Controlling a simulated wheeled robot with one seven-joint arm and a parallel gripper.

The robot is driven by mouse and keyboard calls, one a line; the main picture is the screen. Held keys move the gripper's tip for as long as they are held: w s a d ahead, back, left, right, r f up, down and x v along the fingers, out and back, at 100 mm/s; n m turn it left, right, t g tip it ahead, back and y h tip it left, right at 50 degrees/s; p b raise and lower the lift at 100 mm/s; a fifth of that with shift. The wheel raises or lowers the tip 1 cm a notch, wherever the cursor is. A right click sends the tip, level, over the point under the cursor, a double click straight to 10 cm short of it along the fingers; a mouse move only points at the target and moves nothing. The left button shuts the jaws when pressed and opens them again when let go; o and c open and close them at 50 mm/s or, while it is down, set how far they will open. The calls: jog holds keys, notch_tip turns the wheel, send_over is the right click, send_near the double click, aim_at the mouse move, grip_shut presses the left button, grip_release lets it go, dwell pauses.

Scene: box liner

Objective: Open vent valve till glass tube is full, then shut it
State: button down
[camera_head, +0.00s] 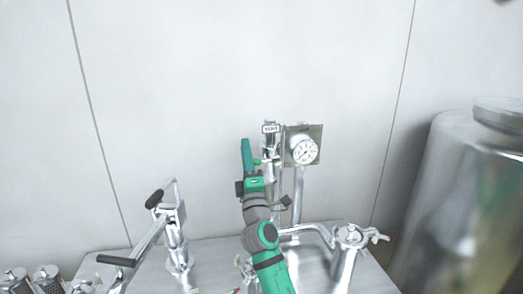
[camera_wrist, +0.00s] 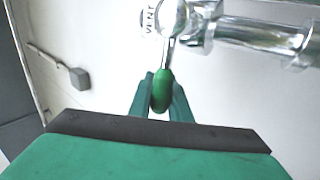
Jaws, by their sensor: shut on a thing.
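The glass tube appears as a clear, shiny cylinder (camera_wrist: 250,33) at the upper right of the wrist view. I cannot tell its liquid level.
A pressure gauge (camera_head: 305,151) on a square plate stands just right of the valve. A metal lever device (camera_head: 173,235) stands on the left of the bench, and a pipe fitting (camera_head: 350,236) on the right. A large steel tank (camera_head: 455,200) fills the right side.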

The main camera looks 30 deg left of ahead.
jog(key=shift+f, duration=0.1)
dwell(0.4)
jog(key=c, duration=1.6)
grip_release()
jog(key=shift+c, duration=0.2)
jog(key=v, duration=1)
jog(key=shift+s+d, duration=0.25)
jog(key=shift+w+f, duration=0.1)
jog(key=shift+f, duration=0.1)
